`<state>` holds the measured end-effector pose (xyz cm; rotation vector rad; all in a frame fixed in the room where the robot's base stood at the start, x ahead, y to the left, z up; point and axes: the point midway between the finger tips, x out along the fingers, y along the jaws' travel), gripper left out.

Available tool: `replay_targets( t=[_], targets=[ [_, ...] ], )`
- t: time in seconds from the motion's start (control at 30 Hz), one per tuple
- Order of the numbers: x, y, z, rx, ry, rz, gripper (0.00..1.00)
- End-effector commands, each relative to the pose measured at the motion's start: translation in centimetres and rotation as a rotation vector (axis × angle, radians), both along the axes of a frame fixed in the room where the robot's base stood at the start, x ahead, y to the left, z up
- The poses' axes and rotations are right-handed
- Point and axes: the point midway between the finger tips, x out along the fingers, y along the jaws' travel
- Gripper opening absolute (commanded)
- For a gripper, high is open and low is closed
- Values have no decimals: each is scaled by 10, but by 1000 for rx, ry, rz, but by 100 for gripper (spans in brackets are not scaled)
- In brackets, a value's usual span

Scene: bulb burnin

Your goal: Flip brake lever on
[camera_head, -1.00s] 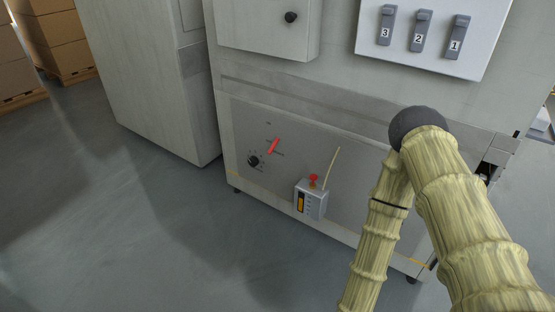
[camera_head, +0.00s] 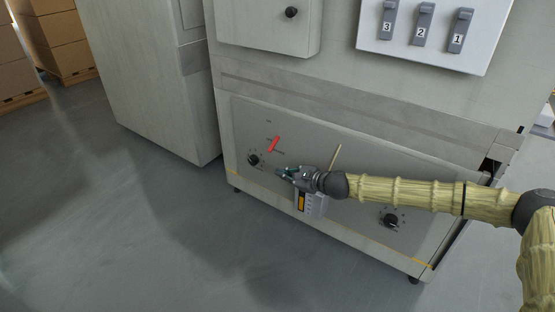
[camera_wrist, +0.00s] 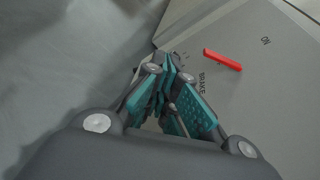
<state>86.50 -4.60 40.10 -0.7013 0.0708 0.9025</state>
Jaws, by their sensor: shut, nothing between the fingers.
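The red brake lever (camera_head: 273,144) sits on the lower grey panel of the cabinet, tilted up to the right in the head view.
A black knob (camera_head: 253,160) is left of the lever, and another knob (camera_head: 391,220) is at the panel's right. A small box (camera_head: 310,205) with a yellow front is partly behind my gripper. Numbered switches (camera_head: 423,28) are above. Open floor lies left.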

Motion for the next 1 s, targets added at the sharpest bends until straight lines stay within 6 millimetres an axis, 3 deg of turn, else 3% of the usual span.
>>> replay_targets(
  t=[0.03,0.1,0.27,0.67,1.0],
  targets=[
    [13,-17,9,25,-1,-30,0],
    [25,-33,20,51,-3,-57,0],
    [35,-46,31,76,-6,-80,0],
    [38,-43,29,74,-7,-79,0],
    [66,-15,16,73,-7,-78,0]
  ],
)
